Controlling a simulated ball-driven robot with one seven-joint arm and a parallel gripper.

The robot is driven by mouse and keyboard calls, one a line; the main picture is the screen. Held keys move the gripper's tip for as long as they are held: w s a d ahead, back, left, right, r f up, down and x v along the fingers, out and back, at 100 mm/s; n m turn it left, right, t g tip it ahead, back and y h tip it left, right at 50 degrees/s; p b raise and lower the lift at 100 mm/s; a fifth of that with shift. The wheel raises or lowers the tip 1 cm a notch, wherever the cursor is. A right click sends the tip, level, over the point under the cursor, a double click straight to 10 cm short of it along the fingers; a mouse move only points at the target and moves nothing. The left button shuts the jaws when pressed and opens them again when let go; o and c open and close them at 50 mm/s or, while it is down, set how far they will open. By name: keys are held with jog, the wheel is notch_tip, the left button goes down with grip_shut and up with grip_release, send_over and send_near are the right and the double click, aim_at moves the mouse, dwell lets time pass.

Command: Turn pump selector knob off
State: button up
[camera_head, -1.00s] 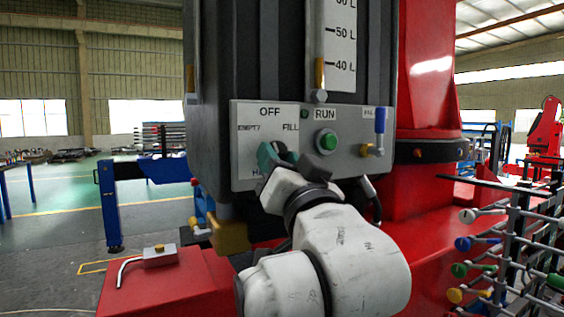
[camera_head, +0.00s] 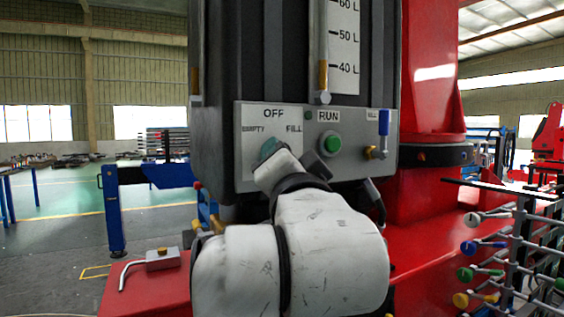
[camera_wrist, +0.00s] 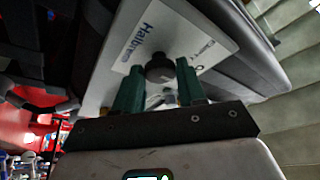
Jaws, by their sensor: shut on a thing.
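The pump selector plate (camera_head: 252,153) is on the front of the grey tank cabinet, with OFF at the top, EMPTY at left and FILL at right. In the head view my gripper (camera_head: 268,148) covers the selector knob, and only a bit of a teal finger shows. In the wrist view the round black knob (camera_wrist: 159,68) sits between the two green fingers of my gripper (camera_wrist: 160,72), which is shut on it. The knob's pointer direction cannot be read.
A green RUN button (camera_head: 330,144) is right of the selector, close to my wrist. A blue-handled valve (camera_head: 383,124) is further right. The sight gauge (camera_head: 342,45) is above. A rack of coloured knobs (camera_head: 500,250) stands at lower right.

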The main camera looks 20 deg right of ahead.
jog(key=o, duration=1)
jog(key=shift+o, duration=0.2)
jog(key=shift+s, duration=0.1)
jog(key=b+v, duration=0.2)
jog(key=v, duration=0.8)
jog(key=shift+s, duration=0.3)
jog(key=shift+a+f, duration=0.1)
jog(key=shift+a, duration=0.1)
